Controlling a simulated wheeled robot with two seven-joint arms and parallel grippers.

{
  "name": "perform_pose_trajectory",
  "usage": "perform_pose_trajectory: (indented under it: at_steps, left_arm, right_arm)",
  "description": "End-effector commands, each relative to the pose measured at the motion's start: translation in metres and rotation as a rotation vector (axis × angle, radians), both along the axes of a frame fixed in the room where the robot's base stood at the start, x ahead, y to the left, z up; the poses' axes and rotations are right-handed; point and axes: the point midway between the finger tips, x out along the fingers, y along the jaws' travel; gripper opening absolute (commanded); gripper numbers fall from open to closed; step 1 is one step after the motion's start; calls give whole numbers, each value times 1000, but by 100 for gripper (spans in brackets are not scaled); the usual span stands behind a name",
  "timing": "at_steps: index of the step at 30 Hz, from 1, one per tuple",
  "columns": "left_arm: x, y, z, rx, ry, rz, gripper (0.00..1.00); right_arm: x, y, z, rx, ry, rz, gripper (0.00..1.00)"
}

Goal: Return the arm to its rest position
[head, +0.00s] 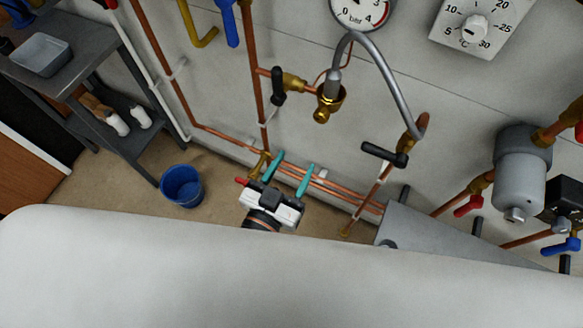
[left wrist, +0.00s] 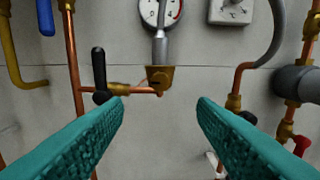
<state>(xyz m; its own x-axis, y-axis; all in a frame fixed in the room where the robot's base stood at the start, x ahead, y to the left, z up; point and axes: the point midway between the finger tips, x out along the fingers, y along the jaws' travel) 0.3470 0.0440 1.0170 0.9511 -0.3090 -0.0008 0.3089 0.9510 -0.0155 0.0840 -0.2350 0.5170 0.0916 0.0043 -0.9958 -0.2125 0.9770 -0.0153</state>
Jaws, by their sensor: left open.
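My left gripper (head: 291,173) is low in the middle of the head view, in front of the copper pipework. Its two teal fingers stand apart with nothing between them. In the left wrist view the fingers (left wrist: 162,118) are spread wide, and a brass fitting (left wrist: 160,78) under a gauge (left wrist: 160,12) shows beyond the gap. I cannot see the fingers touching any pipe. Most of my left arm is hidden below the large pale surface across the bottom of the head view. My right gripper is not in view.
Copper pipes, a black-handled valve (head: 385,155), a braided grey hose (head: 378,62) and a grey cylindrical housing (head: 521,175) line the wall. A blue bucket (head: 182,186) stands on the floor left of the gripper. A grey shelf unit (head: 75,72) stands at the far left.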

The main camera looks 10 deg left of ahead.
Motion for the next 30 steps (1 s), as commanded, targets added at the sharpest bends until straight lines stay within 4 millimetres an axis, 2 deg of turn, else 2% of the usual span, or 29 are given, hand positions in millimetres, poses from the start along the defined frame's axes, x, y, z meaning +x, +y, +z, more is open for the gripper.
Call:
perform_pose_trajectory:
  at_steps: [14, 17, 20, 22, 26, 27, 29, 30]
  left_arm:
    - [0, 0, 0, 0, 1, 0, 52]
    - [0, -1, -11, 7, 20, -5, 52]
    - [-1, -4, -48, 32, 87, -21, 52]
    - [-4, -5, -90, 61, 164, -36, 52]
    - [-18, 1, -187, 128, 353, -60, 52]
    - [-26, 6, -217, 150, 415, -64, 52]
    - [-38, 16, -260, 182, 508, -67, 52]
    - [-48, 24, -288, 203, 570, -67, 52]
  right_arm:
    - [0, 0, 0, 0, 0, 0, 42]
    - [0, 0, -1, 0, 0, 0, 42]
    - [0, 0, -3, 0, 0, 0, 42]
    - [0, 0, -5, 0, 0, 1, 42]
    - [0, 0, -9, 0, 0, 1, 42]
    - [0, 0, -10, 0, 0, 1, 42]
    - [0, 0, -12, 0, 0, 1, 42]
    - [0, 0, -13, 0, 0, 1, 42]
